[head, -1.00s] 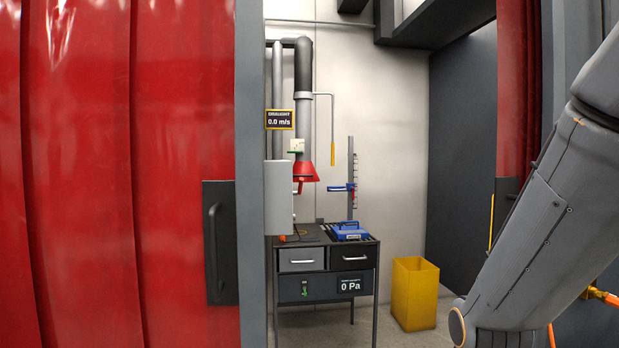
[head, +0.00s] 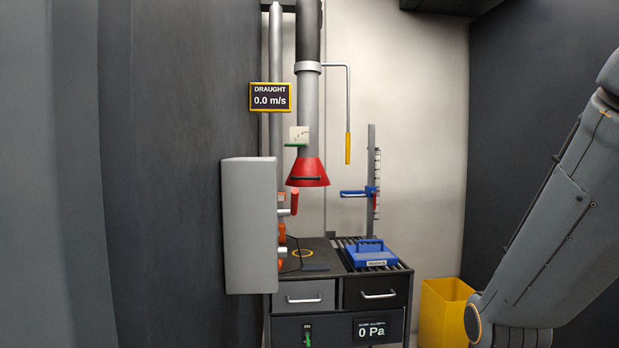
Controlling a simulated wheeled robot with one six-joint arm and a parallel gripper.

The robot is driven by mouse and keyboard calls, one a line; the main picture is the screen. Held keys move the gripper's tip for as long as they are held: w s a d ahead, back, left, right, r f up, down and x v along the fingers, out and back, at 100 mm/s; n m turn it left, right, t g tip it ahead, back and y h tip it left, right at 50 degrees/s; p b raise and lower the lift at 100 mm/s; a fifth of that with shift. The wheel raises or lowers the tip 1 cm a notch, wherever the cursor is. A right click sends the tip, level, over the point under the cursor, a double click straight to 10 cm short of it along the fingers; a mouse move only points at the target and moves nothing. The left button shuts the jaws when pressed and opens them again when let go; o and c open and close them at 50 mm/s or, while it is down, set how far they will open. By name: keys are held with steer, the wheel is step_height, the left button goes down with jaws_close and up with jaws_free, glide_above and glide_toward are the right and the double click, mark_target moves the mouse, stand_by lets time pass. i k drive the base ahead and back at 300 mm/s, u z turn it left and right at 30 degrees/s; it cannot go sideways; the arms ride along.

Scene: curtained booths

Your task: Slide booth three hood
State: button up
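A red cone-shaped hood (head: 308,173) with a dark bar across its front hangs at the lower end of a grey vertical duct (head: 309,105) in the head view. It is above the left part of a dark bench (head: 318,252). A yellow ring mark (head: 302,253) lies on the bench top roughly below the hood. A yellow-handled rod (head: 348,148) hangs to the right of the duct. My arm reaches in at the right edge of the head view, well apart from the hood. My gripper is out of the picture.
A grey wall box (head: 250,225) juts out at the left, before the bench. A blue handled block (head: 370,254) sits on slats at the bench's right. A yellow bin (head: 445,312) stands on the floor at right. The draught sign (head: 270,97) reads 0.0 m/s.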

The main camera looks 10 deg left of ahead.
mark_target(308, 170)
steer(key=i, duration=1.45)
